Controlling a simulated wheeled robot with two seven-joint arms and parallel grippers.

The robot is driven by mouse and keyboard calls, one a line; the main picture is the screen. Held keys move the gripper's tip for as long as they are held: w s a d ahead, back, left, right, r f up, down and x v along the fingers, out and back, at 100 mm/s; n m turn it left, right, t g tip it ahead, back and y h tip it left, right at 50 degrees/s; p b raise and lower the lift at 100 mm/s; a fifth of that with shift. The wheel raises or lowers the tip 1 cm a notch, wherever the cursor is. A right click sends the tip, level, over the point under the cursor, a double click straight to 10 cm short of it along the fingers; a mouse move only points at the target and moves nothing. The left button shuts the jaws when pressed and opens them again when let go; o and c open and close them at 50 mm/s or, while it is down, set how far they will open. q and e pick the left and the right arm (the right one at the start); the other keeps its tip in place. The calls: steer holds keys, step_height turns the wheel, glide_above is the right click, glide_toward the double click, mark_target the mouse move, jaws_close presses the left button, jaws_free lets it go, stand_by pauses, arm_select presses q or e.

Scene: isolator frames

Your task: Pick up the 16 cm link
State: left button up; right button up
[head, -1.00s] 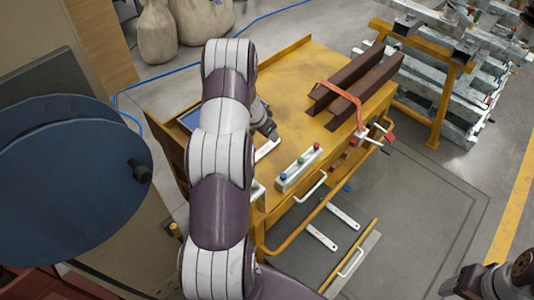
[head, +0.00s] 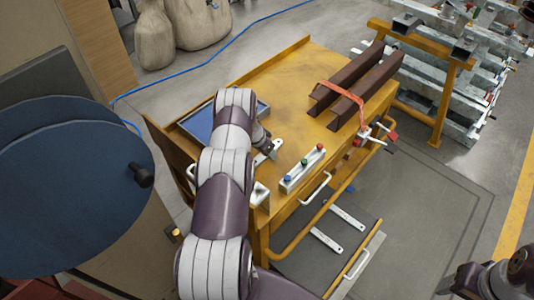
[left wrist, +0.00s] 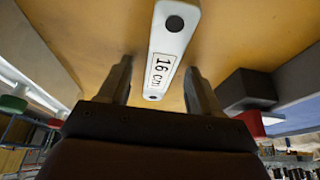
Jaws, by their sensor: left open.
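The 16 cm link is a white flat bar with rounded ends and a dark hole near each end. In the left wrist view the link (left wrist: 170,45) shows its "16 cm" label. In the head view the link (head: 268,152) lies on the yellow bench, partly hidden by my arm. My left gripper (head: 266,140) is above it. In the left wrist view my left gripper (left wrist: 158,85) is open, with the link's near end between its fingers in the picture. I cannot tell whether they touch it. My right gripper is not clearly shown; only part of that arm is at bottom right.
A rail with coloured buttons (head: 302,168) is right of the link. A blue panel (head: 197,122) lies behind my left arm. Strapped brown beams (head: 362,82) occupy the bench's far right. An open drawer (head: 312,262) below holds two white bars (head: 325,240).

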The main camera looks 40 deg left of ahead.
arm_select(q)
jaws_close()
steer(key=shift+r, duration=0.1)
